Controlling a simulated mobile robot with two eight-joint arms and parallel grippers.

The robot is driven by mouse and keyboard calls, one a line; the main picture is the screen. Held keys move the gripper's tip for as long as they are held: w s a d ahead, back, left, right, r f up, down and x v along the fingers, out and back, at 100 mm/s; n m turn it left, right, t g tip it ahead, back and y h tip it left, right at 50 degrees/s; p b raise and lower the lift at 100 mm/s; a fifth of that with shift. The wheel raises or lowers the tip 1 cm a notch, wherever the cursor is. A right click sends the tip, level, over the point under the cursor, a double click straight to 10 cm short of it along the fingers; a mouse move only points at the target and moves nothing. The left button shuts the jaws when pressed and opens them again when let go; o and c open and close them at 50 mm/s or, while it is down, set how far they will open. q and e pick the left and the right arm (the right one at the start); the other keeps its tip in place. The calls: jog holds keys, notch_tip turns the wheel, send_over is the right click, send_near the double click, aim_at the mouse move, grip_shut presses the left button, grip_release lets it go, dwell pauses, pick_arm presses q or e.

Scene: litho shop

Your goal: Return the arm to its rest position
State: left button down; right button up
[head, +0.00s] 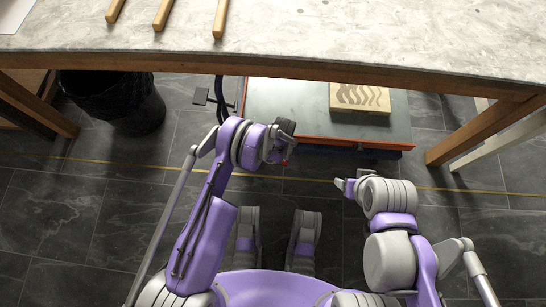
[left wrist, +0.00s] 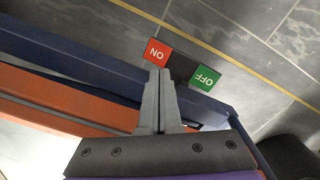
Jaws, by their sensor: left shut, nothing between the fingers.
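My left arm (head: 206,225) reaches forward from the left in the head view, its elbow bent. My left gripper (head: 283,148) is over the front edge of a low cart-like unit under the table. In the left wrist view the two grey fingers of this gripper (left wrist: 160,75) are closed together with nothing between them.
A marble-topped table (head: 400,40) with wooden legs spans the top. Under it, the low unit (head: 280,105) has an orange-and-blue front edge and carries a patterned wooden block (head: 360,98). A black bin (head: 130,105) stands left.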

pick_arm(q)
jog(key=shift+r, duration=0.1)
dwell(0.5)
jog(key=s+a+r+m+t, duration=0.1)
jog(key=a+r, duration=0.2)
jog(key=r, duration=0.7)
jog(key=a+r+m, duration=0.1)
jog(key=a+r, duration=0.2)
jog(key=r, duration=0.7)
jog(key=s+a+r+m+t, duration=0.1)
jog(key=a+r, duration=0.3)
jog(key=r, duration=0.5)
jog(key=s+a+r+m+t, duration=0.1)
jog(key=s+a+r, duration=0.3)
jog(key=s+r, duration=0.45)
jog(key=s+a+r+m+t, duration=0.1)
jog(key=s+a+r, duration=0.1)
jog(key=s, duration=0.5)
jog(key=s+a+r+m, duration=0.1)
jog(key=s+a+r, duration=0.1)
jog(key=s, duration=0.4)
notch_tip(320, 180, up, 25)
jog(key=w+t+p, duration=0.1)
jog(key=p, duration=2.1)
jog(key=shift+w+d, duration=0.15)
pick_arm(e)
notch_tip(320, 180, up, 26)
jog(key=w+t, duration=0.1)
jog(key=shift+w+f, duration=0.15)
